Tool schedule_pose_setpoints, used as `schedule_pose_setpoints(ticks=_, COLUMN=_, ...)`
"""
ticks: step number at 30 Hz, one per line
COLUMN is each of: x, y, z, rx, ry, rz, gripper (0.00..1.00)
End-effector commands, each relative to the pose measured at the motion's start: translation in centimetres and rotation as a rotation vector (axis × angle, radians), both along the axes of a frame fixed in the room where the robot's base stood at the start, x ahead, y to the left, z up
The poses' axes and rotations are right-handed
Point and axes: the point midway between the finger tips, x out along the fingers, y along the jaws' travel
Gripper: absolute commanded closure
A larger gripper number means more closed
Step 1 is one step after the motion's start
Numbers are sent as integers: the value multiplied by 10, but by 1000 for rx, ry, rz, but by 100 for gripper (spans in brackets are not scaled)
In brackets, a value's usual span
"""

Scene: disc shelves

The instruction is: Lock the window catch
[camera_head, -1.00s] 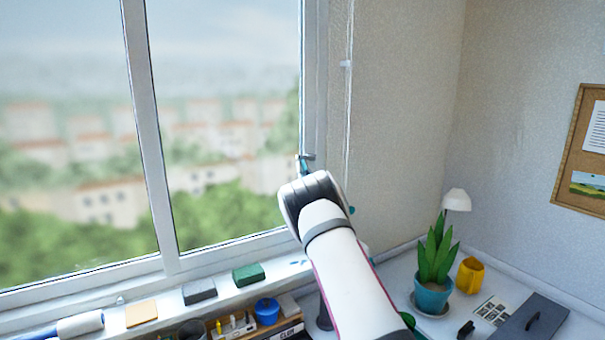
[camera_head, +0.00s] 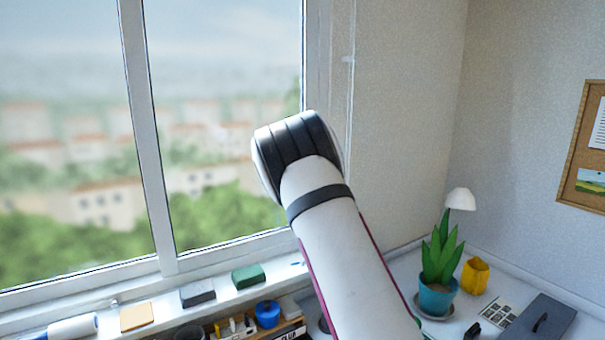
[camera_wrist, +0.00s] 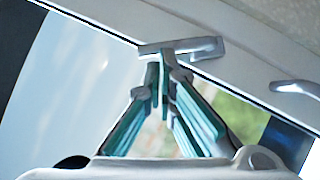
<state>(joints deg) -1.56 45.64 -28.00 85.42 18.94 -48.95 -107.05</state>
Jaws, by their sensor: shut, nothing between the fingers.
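In the wrist view a grey metal window catch (camera_wrist: 195,46) sits on the pale window frame (camera_wrist: 240,80). My gripper (camera_wrist: 162,72) has teal fingers that come together at the tips, shut and empty. The tips are right at the catch's near side and overlap it in the picture; I cannot tell whether they touch. A second grey metal fitting (camera_wrist: 298,88) is on the frame farther right. In the head view my arm hides the gripper and the catch in front of the window's right upright (camera_head: 317,60).
The sill (camera_head: 218,295) below carries a green block (camera_head: 248,275), a dark grey block (camera_head: 197,293) and a tan block (camera_head: 136,316). A potted plant (camera_head: 437,290), white lamp (camera_head: 460,199) and yellow pot (camera_head: 475,276) stand at right. The wall beside the window is clear.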

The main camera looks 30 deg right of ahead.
Motion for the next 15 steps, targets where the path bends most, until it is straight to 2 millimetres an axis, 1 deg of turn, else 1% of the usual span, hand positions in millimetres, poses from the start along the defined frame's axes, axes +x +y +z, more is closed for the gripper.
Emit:
schedule_pose_setpoints(ticks=6, x=2, y=-4, z=9, rx=146, ry=2, rz=2, gripper=100)
schedule_pose_setpoints(ticks=15, x=2, y=-12, z=18, rx=312, ry=9, rz=1, gripper=100)
